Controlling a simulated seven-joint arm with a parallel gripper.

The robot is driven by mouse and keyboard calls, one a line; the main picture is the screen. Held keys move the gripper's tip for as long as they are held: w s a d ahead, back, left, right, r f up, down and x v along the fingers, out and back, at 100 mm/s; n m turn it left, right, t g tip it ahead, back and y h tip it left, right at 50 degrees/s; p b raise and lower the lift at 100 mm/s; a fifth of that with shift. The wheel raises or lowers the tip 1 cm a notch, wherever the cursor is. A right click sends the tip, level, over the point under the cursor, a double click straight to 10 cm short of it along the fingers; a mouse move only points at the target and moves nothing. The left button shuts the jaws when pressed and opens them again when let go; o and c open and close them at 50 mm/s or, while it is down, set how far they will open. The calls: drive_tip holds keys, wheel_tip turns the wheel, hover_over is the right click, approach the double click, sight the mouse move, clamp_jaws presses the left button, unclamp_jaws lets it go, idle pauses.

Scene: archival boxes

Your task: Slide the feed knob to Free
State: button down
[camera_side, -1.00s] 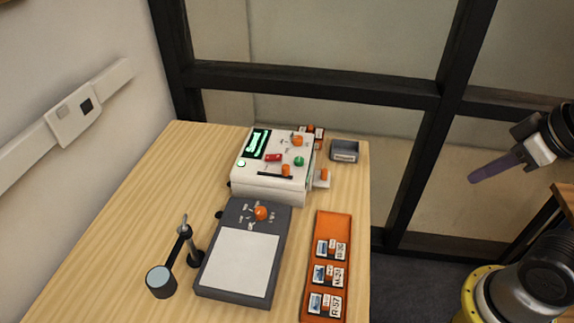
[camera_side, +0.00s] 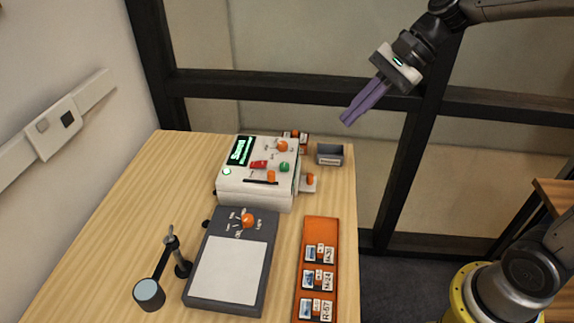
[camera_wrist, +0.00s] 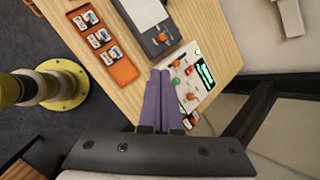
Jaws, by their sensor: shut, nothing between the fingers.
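A white machine (camera_side: 257,196) stands at the back of the table, with a lit green screen (camera_side: 241,150). An orange knob (camera_side: 271,177) sits in a dark slot on its top, near the slot's right end. An orange dial (camera_side: 282,146) is behind it, and another orange knob (camera_side: 310,179) is on a ledge at the right side. The labels are too small to read, so I cannot tell which is the feed knob. My gripper (camera_side: 347,121) has purple fingers, shut and empty, above and right of the machine. In the wrist view its fingertips (camera_wrist: 160,72) point toward the machine (camera_wrist: 203,97).
Red and green buttons sit between the dial and the slot. A grey box (camera_side: 330,154) is behind at right. In front are a dark panel (camera_side: 262,275) with an orange knob, a jointed lamp (camera_side: 149,295), and an orange tray (camera_side: 320,232) of labelled cartridges. The table's left side is clear.

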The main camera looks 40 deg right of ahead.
drive_tip(key=w+d+f+m+y, duration=0.1)
drive_tip(key=w+d+f+m, duration=0.1)
drive_tip(key=w+f, duration=0.3)
drive_tip(key=w+d+f+m+y, duration=0.1)
drive_tip(key=w+d+f+m, duration=0.2)
drive_tip(key=f, duration=0.5)
drive_tip(key=shift+w+d+m+g, duration=0.3)
drive_tip(key=shift+w+d+g, duration=0.15)
drive_tip(key=shift+w, duration=0.65)
drive_tip(key=shift+a, duration=0.1)
approach(271, 178)
drive_tip(key=f, duration=0.3)
drive_tip(key=w+a+f, duration=0.1)
drive_tip(key=f, duration=0.1)
drive_tip(key=shift+f, duration=0.15)
drive_tip(key=shift+w+a, duration=0.3)
drive_tip(key=shift+a, duration=0.45)
